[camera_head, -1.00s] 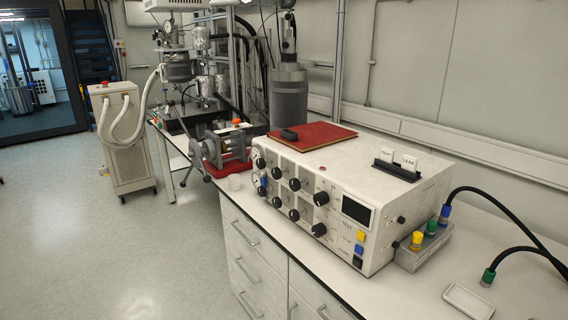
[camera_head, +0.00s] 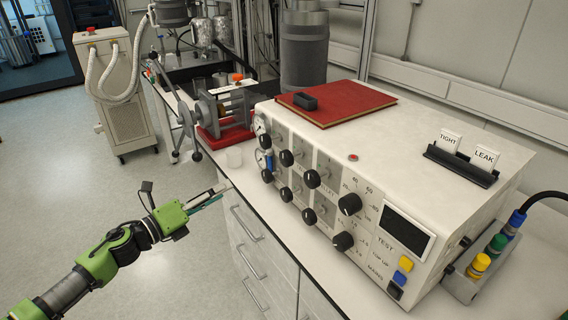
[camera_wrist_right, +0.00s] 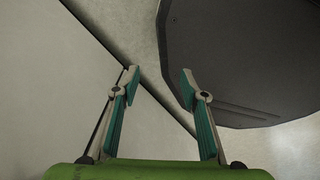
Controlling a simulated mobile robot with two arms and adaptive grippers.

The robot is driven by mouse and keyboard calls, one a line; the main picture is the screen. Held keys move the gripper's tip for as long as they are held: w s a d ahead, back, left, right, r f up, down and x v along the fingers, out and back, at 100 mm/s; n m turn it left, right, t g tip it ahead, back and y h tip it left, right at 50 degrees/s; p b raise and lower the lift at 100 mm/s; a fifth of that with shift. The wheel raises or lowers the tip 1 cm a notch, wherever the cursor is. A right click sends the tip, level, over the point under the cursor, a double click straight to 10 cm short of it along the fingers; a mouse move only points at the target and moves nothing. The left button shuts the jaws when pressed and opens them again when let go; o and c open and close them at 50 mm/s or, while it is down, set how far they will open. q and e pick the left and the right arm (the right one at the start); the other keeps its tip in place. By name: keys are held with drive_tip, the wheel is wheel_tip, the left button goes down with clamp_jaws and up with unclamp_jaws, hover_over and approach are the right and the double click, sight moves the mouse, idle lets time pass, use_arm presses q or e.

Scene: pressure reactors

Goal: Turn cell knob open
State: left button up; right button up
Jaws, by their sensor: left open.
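A white control box (camera_head: 440,200) stands on the bench with several black knobs on its front face. Two larger knobs, an upper one (camera_head: 350,204) and a lower one (camera_head: 343,241), sit near the dark display (camera_head: 404,232). Smaller knobs (camera_head: 312,179) stand in two rows to their left. I cannot tell which is the cell knob. My left gripper (camera_head: 226,188) reaches in from the left, in front of the drawers and apart from the box. It is open and empty. My right gripper (camera_wrist_right: 160,80) shows in the right wrist view, open with nothing between its fingers.
A red book (camera_head: 345,101) and TIGHT and LEAK cards in a black holder (camera_head: 461,165) lie on the box. Cable plugs (camera_head: 480,264) are at the right.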

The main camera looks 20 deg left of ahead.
sight(283, 159)
use_arm(q)
drive_tip(key=s+d+r+m+g+h, duration=0.2)
drive_tip(key=s+d+r+m+h, duration=0.15)
drive_tip(key=d+r+m, duration=0.45)
drive_tip(key=shift+n, duration=0.4)
drive_tip(key=p+x, duration=0.1)
drive_tip(key=x, duration=0.3)
drive_tip(key=r+p+x, duration=0.1)
drive_tip(key=p+x, duration=0.1)
drive_tip(key=x, duration=0.2)
drive_tip(key=p+x, duration=0.2)
drive_tip(key=x, duration=0.2)
drive_tip(key=shift+w+a+r, duration=0.15)
drive_tip(key=shift+w+a, duration=0.15)
drive_tip(key=shift+w, duration=0.1)
drive_tip(key=shift+w+d, duration=0.45)
drive_tip(key=shift+w, duration=0.05)
use_arm(e)
drive_tip(key=r, duration=0.2)
drive_tip(key=s+r, duration=0.1)
drive_tip(key=r, duration=0.1)
drive_tip(key=shift+r, duration=0.4)
use_arm(q)
drive_tip(key=c, duration=1.1)
use_arm(e)
drive_tip(key=shift+s, duration=0.1)
